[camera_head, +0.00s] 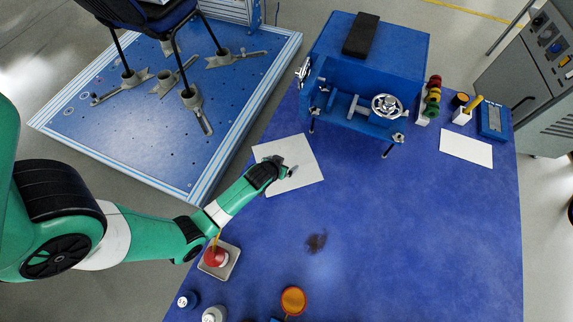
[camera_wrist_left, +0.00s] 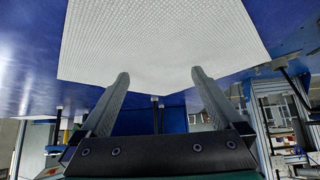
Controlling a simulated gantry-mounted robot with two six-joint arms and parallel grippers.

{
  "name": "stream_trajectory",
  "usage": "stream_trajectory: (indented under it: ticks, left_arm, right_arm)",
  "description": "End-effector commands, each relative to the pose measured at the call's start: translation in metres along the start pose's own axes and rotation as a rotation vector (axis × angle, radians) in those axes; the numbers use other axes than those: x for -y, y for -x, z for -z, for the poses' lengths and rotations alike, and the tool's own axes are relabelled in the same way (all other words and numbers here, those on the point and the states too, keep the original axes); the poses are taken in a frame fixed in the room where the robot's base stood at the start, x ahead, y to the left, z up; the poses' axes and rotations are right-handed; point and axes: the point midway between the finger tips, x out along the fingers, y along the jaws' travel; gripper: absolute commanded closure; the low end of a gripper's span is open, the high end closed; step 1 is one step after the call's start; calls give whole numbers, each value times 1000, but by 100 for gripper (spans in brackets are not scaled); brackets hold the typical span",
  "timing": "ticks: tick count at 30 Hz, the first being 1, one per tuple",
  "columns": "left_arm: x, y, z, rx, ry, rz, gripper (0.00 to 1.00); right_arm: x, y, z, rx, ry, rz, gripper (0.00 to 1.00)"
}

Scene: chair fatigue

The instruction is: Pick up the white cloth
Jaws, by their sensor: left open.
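The white cloth (camera_head: 302,153) lies flat on the blue table, near its left edge in the head view. My left gripper (camera_head: 288,171) is over the cloth and hides part of it. In the left wrist view the cloth (camera_wrist_left: 160,40) fills the upper middle, with a fine woven texture. The two fingers of my left gripper (camera_wrist_left: 159,85) are spread apart with nothing between them, and their tips overlap the cloth's edge in the picture. I cannot tell whether they touch it. My right gripper is not in view.
A blue machine with a handwheel (camera_head: 385,60) stands at the back of the table (camera_head: 420,230). A second white sheet (camera_head: 466,148) lies at the right. A tray with a red container (camera_head: 216,257), an orange-topped item (camera_head: 293,300) and bottles are at the front left.

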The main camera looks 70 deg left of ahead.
Motion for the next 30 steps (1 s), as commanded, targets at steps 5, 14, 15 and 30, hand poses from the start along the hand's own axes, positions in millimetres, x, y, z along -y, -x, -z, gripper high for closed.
stream_trajectory:
  ticks: [5,14,15,30]
  left_arm:
    - [0,-5,0,1,0,0,0]
    - [0,-5,0,2,0,1,2]
    - [0,-5,0,2,0,1,5]
    - [0,-5,-1,4,0,1,50]
  right_arm:
    - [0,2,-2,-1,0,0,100]
    - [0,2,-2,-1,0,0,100]
    - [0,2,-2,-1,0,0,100]
    - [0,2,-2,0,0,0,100]
